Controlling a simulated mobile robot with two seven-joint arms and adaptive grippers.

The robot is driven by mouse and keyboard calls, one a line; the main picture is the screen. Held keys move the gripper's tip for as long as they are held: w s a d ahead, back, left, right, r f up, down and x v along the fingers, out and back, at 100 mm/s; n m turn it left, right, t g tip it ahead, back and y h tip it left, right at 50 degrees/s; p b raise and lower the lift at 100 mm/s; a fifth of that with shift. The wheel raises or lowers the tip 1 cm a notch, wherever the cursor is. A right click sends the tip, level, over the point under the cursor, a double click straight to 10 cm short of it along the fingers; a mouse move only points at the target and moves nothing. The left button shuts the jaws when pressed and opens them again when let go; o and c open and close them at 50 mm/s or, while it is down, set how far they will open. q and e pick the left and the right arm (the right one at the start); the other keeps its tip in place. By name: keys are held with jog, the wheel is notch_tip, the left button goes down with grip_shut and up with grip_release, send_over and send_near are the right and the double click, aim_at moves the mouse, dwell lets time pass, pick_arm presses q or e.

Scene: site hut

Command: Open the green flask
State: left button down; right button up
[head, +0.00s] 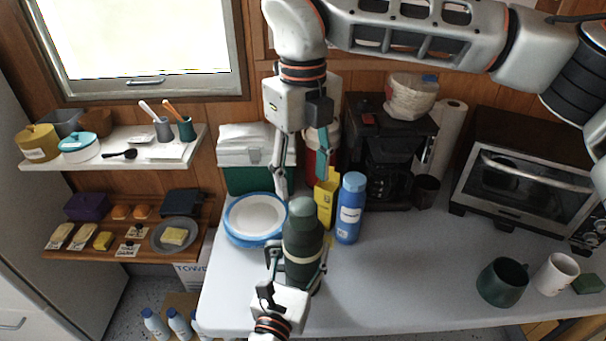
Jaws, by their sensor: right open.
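The green flask (303,243) stands upright near the front edge of the white table, with its grey-green cap (302,208) on top and a pale band around its body. My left gripper (299,258) comes in from the bottom of the head view, with its fingers on both sides of the flask body, and it looks shut on it. My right gripper (300,184) hangs from above, open and empty, with its fingers pointing down just above and behind the cap. I cannot tell the exact gap between fingertips and cap.
Blue-rimmed plates (256,218) are left of the flask. A blue bottle (349,210) and yellow bottle (327,196) stand close on its right. A coffee maker (392,150) and toaster oven (530,180) are behind. The table's middle right is clear, before a dark mug (502,283).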

aim_at(303, 206)
jog(key=m, duration=0.5)
jog(key=shift+m, duration=0.4)
jog(key=m, duration=1.2)
jog(key=shift+m, duration=0.3)
jog(key=m, duration=0.6)
jog(key=shift+f+m, duration=0.3)
notch_tip(303, 206, down, 7)
jog(key=shift+f, duration=0.2)
